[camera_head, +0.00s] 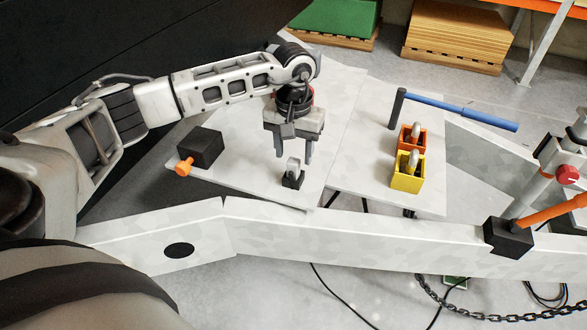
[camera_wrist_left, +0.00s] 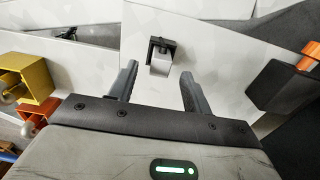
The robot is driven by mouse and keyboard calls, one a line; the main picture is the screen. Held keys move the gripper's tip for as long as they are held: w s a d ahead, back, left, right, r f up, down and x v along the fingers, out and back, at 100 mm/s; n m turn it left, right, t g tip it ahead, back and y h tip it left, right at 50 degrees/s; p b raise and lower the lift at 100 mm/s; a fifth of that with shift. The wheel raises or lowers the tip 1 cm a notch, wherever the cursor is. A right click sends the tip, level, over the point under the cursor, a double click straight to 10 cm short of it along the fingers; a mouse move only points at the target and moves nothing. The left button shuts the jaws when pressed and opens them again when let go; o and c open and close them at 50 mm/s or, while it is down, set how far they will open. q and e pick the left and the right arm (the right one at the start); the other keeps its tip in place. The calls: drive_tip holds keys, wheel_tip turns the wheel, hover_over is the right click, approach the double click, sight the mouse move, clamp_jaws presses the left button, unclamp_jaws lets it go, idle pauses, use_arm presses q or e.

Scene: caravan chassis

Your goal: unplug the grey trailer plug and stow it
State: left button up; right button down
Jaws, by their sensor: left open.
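The grey plug (camera_head: 293,165) stands in a small black holder (camera_head: 291,181) on the pale plate. In the left wrist view, the gripper (camera_wrist_left: 158,74) has one finger to each side of the plug's line, with clear gaps. I cannot tell whether the fingertips reach down to it. My right gripper is out of view.
A black box with an orange knob (camera_head: 184,167) sits left of the plug. A yellow box (camera_head: 407,180) and an orange box (camera_head: 416,141), each with a grey looped piece, stand to the right. Behind them is a blue-handled lever (camera_head: 460,110). A white beam (camera_head: 330,235) runs in front.

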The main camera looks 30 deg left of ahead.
sight(293, 161)
use_arm(q)
wheel_tip(293, 161, down, 4)
drive_tip(key=shift+f+p, duration=0.1)
drive_tip(key=shift+p, duration=0.2)
clamp_jaws()
drive_tip(key=shift+r, duration=0.2)
